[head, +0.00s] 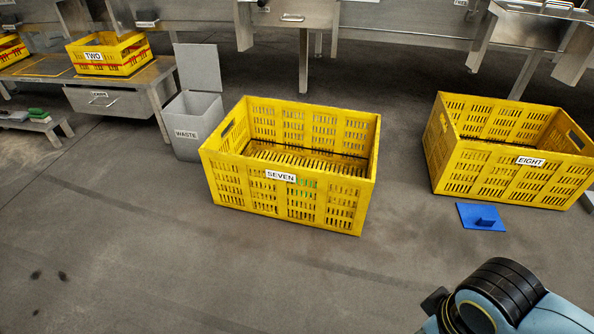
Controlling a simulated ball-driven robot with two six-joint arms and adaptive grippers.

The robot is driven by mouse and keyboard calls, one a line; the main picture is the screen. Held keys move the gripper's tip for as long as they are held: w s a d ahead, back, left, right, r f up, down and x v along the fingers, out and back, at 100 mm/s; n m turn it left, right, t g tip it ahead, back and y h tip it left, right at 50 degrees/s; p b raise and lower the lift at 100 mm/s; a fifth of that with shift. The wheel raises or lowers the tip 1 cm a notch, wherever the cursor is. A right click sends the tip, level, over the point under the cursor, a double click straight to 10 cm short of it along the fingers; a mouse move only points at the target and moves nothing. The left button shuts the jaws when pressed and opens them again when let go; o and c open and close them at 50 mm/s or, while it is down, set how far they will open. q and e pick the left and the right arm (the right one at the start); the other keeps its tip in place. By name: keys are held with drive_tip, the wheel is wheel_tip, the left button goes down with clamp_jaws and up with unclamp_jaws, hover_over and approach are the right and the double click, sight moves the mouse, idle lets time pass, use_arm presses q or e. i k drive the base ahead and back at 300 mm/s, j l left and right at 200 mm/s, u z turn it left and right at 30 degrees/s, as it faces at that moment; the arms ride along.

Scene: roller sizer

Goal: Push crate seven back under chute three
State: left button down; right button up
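Crate seven (281,199) is a yellow slatted crate with a white SEVEN label on its near side. It stands upright on the grey floor in the middle of the head view, turned slightly, and its visible inside looks empty. A bit of green shows through its front slots. A small label at the top edge (460,3) seems to read THREE but is cut off. A metal chute (535,25) hangs at the upper right; I cannot tell whether it is chute three. Neither gripper shows; only part of my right arm is at the lower right.
A grey waste bin (193,125) with a raised lid stands close beside crate seven's left. Crate EIGHT (505,172) is to the right, with a blue dustpan-like piece (481,217) before it. Crate TWO (108,55) sits on a metal bench (120,100). The front floor is clear.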

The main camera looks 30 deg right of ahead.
sight(228, 160)
drive_tip(key=i+z, duration=0.1)
drive_tip(key=z, duration=0.55)
drive_tip(key=i+j+z, duration=0.3)
drive_tip(key=j, duration=0.35)
drive_tip(key=i+j+z, duration=0.35)
drive_tip(key=j, duration=0.4)
drive_tip(key=i+j, duration=0.3)
drive_tip(key=j, duration=0.15)
